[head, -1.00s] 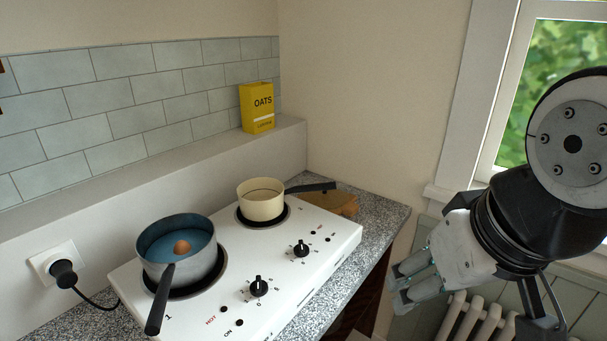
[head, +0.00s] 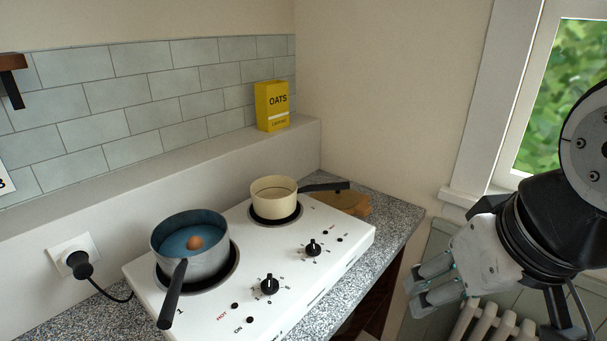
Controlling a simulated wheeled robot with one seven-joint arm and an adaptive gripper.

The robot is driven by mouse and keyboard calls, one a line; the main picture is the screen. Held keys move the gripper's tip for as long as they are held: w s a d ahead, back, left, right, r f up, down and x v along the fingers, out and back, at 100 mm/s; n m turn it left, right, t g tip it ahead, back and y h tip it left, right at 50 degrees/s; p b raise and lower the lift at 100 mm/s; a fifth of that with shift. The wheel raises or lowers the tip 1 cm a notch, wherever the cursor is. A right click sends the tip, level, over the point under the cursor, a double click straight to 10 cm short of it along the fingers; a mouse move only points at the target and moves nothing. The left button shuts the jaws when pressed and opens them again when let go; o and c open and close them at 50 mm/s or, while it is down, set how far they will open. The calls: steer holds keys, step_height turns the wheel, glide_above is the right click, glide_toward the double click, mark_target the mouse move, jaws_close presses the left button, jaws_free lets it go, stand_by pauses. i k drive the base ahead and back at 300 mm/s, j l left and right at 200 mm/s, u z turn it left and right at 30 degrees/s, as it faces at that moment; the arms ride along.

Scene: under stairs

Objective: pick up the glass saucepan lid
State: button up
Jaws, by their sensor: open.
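I cannot make out a glass saucepan lid for certain in the head view. A blue-lined grey saucepan (head: 190,264) with a dark handle stands on the front-left hotplate, with liquid and a brown egg-like thing (head: 194,242) inside. A small cream saucepan (head: 273,203) with a black handle stands on the back hotplate; no clear lid shows on it. My gripper (head: 413,292) is open and empty at the right, pointing left, to the right of the counter's edge and apart from both pans.
The white two-plate cooker (head: 230,300) stands on a speckled counter (head: 398,215). A brown wooden board (head: 352,204) lies behind its right end. A yellow oats box (head: 272,106) stands on the ledge. A plug (head: 78,264) sits in the wall at left. A window and radiator (head: 490,322) are at right.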

mark_target(339, 200)
steer(key=i+l+u, duration=0.2)
steer(key=i+l, duration=0.15)
steer(key=i+l+u, duration=0.15)
steer(key=i+l, duration=0.15)
steer(key=l, duration=0.3)
